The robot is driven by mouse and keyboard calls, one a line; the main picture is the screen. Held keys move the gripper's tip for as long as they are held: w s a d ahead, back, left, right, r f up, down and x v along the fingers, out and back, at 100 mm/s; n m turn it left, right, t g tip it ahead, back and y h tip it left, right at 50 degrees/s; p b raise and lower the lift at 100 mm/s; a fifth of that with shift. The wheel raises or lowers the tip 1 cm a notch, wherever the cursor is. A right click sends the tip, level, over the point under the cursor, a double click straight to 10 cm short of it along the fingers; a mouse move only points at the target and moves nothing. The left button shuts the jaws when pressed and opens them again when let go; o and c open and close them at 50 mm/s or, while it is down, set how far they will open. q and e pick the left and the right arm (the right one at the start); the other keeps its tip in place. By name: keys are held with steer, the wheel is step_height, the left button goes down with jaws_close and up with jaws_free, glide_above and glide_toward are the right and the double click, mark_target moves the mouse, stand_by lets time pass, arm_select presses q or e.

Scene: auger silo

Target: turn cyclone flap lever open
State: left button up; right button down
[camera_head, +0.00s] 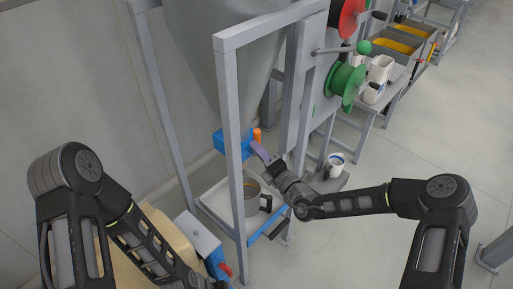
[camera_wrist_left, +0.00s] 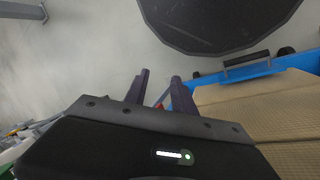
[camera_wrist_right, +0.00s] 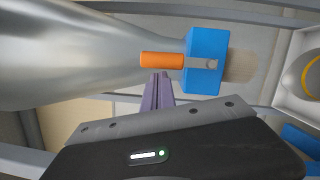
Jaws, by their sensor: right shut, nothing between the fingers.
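The flap lever has an orange handle (camera_head: 257,135) and sits on a blue block (camera_head: 217,139) under the grey cyclone cone (camera_head: 215,50). The right wrist view shows the orange handle (camera_wrist_right: 162,60) pointing left from a grey pivot arm on the blue block (camera_wrist_right: 206,45). My right gripper (camera_head: 256,148) is shut and empty, its fingertips (camera_wrist_right: 160,75) right beside the handle. I cannot tell whether they touch it. My left gripper (camera_wrist_left: 161,78) is open and empty in the left wrist view, over the floor near a blue-edged cart.
A grey frame post (camera_head: 232,130) stands in front of the cone. A white tray (camera_head: 215,205) with a grey pot (camera_head: 250,188) is below the flap. Green (camera_head: 345,82) and red (camera_head: 349,15) wheels are on the panel at right.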

steer(key=v, duration=0.7)
steer(key=shift+s, duration=0.2)
steer(key=shift+d+f, duration=0.1)
